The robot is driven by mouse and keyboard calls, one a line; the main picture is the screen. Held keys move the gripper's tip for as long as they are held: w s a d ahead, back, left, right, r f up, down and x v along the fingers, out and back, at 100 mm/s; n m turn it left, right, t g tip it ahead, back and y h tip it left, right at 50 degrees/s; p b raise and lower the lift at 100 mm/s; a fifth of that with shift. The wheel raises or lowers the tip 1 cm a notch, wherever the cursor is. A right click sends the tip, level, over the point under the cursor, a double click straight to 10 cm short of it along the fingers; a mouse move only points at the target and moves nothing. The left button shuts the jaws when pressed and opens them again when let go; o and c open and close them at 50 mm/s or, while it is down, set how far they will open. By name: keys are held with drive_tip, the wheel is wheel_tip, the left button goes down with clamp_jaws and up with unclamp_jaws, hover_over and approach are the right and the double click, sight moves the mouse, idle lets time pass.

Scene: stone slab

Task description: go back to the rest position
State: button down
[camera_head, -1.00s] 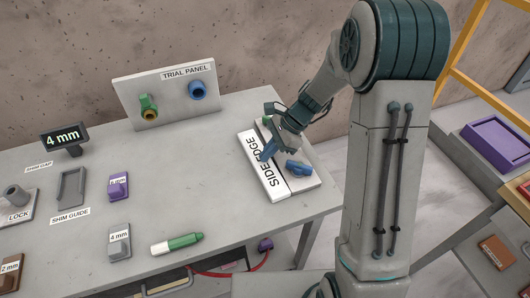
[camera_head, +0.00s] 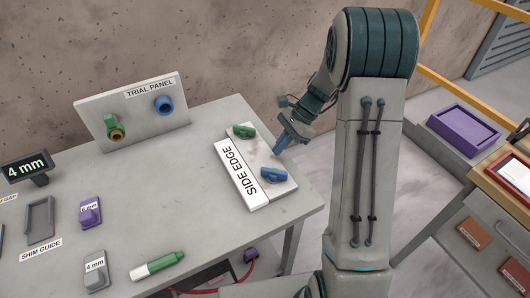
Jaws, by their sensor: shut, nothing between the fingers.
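My gripper (camera_head: 280,148) is blue-tipped and shut with nothing in it. It is in the air near the right side of the grey table (camera_head: 180,215), pointing down and left. Below and left of it lies the white side edge block (camera_head: 238,177), with a blue piece (camera_head: 273,174) and a green piece (camera_head: 244,131) on the plate along its right side. My arm rises at the right of the picture and hides part of the floor and wall.
The trial panel (camera_head: 135,125) stands at the table's back with a green and a blue fitting. A 4 mm display (camera_head: 26,169), shim guide (camera_head: 40,220), purple block (camera_head: 90,213), grey 4 mm block (camera_head: 96,272) and green-white marker (camera_head: 157,265) lie left. A purple tray (camera_head: 463,130) is at right.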

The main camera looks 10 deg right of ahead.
drive_tip(key=shift+w+d, duration=0.1)
drive_tip(key=shift+d, duration=0.3)
drive_tip(key=shift+r, duration=0.25)
drive_tip(key=s+r+n+h, duration=0.1)
drive_tip(key=s+r+n, duration=0.1)
drive_tip(key=s+r, duration=0.1)
drive_tip(key=s+r+n+t+h, duration=0.1)
drive_tip(key=s+r+n, duration=0.1)
drive_tip(key=s, duration=0.1)
drive_tip(key=s+a+r+n+h, duration=0.1)
drive_tip(key=s+r+n, duration=0.1)
drive_tip(key=s+r, duration=0.1)
drive_tip(key=shift+s+r+n, duration=0.3)
drive_tip(key=shift+r, duration=0.05)
drive_tip(key=s+r+n+t+h, duration=0.1)
drive_tip(key=s+r+n+t, duration=0.1)
drive_tip(key=s+n, duration=0.2)
drive_tip(key=s+d+r+n+t+h, duration=0.1)
drive_tip(key=s+n+t+h, duration=0.1)
drive_tip(key=s+n, duration=0.2)
drive_tip(key=s, duration=0.3)
drive_tip(key=shift+s+d+r+h, duration=0.2)
drive_tip(key=shift+d+r+h, duration=0.1)
drive_tip(key=shift+r, duration=0.05)
drive_tip(key=shift+d, duration=0.1)
